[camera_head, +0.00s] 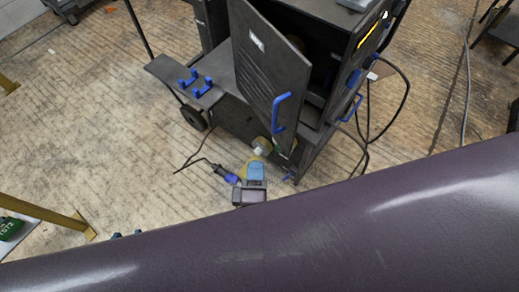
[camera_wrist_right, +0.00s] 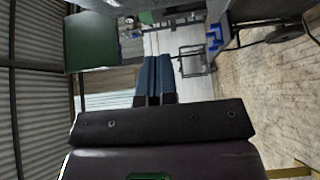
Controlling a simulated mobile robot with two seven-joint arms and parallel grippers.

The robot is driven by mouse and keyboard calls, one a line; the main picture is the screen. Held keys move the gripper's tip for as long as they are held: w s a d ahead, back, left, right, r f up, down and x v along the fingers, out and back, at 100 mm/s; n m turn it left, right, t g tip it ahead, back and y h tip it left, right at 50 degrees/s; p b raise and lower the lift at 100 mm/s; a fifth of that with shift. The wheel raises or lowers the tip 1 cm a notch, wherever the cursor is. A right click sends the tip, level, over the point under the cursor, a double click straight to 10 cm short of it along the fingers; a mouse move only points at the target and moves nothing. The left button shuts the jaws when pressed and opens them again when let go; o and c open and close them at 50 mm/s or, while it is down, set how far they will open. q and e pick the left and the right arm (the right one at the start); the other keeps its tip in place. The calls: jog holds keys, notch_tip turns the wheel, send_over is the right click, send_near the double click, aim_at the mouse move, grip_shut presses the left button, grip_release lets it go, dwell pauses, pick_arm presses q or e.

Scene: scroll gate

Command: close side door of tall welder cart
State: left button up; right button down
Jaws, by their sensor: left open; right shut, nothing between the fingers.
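The tall dark welder cart (camera_head: 225,110) stands at the upper middle of the head view. Its side door (camera_head: 262,75), a dark louvred panel with a blue handle (camera_head: 281,112), stands ajar, with the dark interior showing beside it.
My purple arm covers the lower part of the head view. Cables (camera_head: 368,130) hang at the cart's right. A yellow frame (camera_head: 82,228) stands at the left. The floor left of the cart is mostly clear.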

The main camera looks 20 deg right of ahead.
jog(key=d+x, duration=0.2)
jog(key=x, duration=1)
jog(key=shift+s+d+p, duration=0.3)
jog(key=shift+s, duration=0.15)
jog(key=shift+f, duration=0.15)
jog(key=w+d+n+y+b, duration=0.1)
jog(key=w+d+y, duration=0.1)
jog(key=d, duration=0.5)
jog(key=w+d+n+y+b, duration=0.1)
jog(key=w+d+n+y, duration=0.1)
jog(key=d, duration=0.5)
jog(key=shift+t+y+b, duration=0.3)
jog(key=shift+t+y, duration=0.1)
jog(key=shift+y, duration=0.1)
